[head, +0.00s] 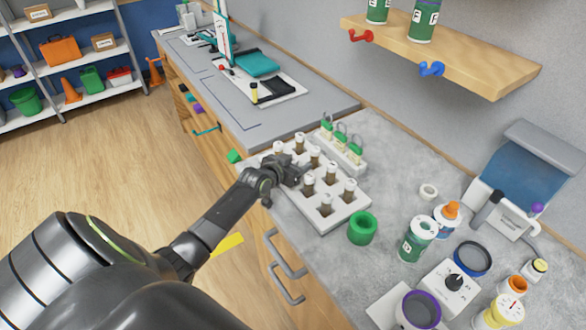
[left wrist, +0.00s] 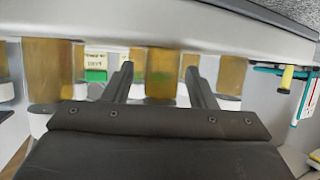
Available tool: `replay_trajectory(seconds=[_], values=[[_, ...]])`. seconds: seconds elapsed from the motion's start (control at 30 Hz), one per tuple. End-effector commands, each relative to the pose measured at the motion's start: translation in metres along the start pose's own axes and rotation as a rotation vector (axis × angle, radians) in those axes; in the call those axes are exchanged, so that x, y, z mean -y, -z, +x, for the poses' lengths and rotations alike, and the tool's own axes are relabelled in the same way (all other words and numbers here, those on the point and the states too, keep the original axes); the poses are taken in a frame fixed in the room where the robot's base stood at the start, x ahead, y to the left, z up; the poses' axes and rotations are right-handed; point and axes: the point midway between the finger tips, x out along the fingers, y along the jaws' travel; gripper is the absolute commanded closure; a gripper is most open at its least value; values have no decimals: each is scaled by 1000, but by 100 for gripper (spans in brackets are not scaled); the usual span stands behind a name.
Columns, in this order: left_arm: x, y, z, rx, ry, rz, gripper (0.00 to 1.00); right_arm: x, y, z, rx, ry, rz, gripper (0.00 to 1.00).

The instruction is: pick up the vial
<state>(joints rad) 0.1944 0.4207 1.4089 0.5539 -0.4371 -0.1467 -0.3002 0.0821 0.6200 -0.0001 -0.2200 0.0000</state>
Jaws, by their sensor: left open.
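Several brown vials with white caps stand in a white rack (head: 323,222) on the grey counter; one vial (head: 326,203) is at its near end. My left gripper (head: 297,172) is at the left side of the rack, low among the vials, and partly hides some of them. In the left wrist view its two fingers (left wrist: 158,72) are apart. An amber vial (left wrist: 160,70) shows between them, with other amber vials on both sides. I cannot tell whether a finger touches it. My right gripper is not in view.
A rack with green-labelled items (head: 343,150) stands right behind the vial rack. A green cup (head: 362,228) is close to its near right corner. Jars and a dial device (head: 450,285) crowd the right. A wooden shelf (head: 440,50) overhangs the back.

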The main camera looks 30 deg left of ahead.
Motion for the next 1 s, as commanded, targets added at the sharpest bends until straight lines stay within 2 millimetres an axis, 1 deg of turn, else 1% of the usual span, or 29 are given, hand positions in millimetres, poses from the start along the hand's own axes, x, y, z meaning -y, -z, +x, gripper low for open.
replay_trajectory(seconds=[0.2, 0.5, 0.57, 0.6, 0.83, 0.93, 1.0], values=[[0, 0, 0, 0, 0, 0, 49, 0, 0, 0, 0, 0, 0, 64], [0, 0, 0, 0, 0, 1, 88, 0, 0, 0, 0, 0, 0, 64], [0, 0, 0, 0, 0, 1, 96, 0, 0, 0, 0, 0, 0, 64], [0, 0, 0, 0, 0, 1, 97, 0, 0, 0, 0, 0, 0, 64], [0, 2, -1, -1, 0, 1, 98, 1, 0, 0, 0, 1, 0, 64], [0, 10, -4, -3, 0, 4, 98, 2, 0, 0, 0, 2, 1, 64], [0, 19, -7, -4, 0, 5, 98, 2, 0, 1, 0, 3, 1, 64]])
